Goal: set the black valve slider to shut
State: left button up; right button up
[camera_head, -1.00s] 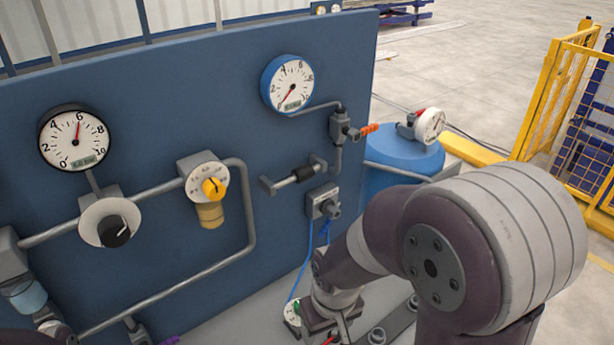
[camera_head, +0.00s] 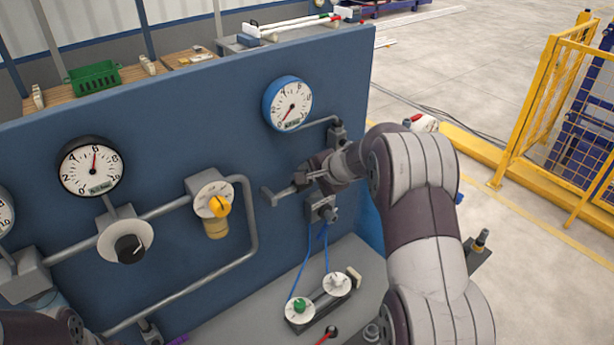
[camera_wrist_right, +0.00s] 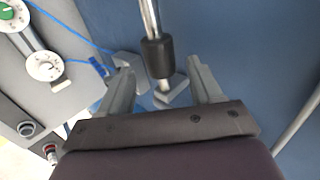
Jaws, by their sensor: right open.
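The black valve slider (camera_wrist_right: 157,57) is a short dark sleeve on a shiny metal rod (camera_wrist_right: 149,15), seen in the right wrist view. It sits near the grey bracket (camera_wrist_right: 170,93) at one end of the rod. My right gripper (camera_wrist_right: 161,85) is open, with one finger to each side of the rod near the slider; I cannot tell whether either touches. In the head view my right gripper (camera_head: 305,178) is at the blue panel and hides the slider; the rod's left part still shows. My left gripper is out of view; only part of my left arm shows.
The blue panel (camera_head: 150,110) carries gauges, pipes, a black knob (camera_head: 130,248) and a yellow knob (camera_head: 219,205). Below the slider are a valve block (camera_head: 321,207) with blue cables and a bench unit with white dials (camera_head: 300,309). A yellow fence (camera_head: 545,110) stands right.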

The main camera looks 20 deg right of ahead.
aim_at(294, 189)
jog(key=shift+x, duration=1.2)
jog(key=shift+w+a+f, duration=0.15)
grip_shut()
jog(key=shift+a+f, duration=0.2)
jog(key=shift+a, duration=0.05)
jog(key=a+b, duration=0.1)
jog(key=s+a+b, duration=0.1)
jog(key=a, duration=0.1)
jog(key=shift+r, duration=0.1)
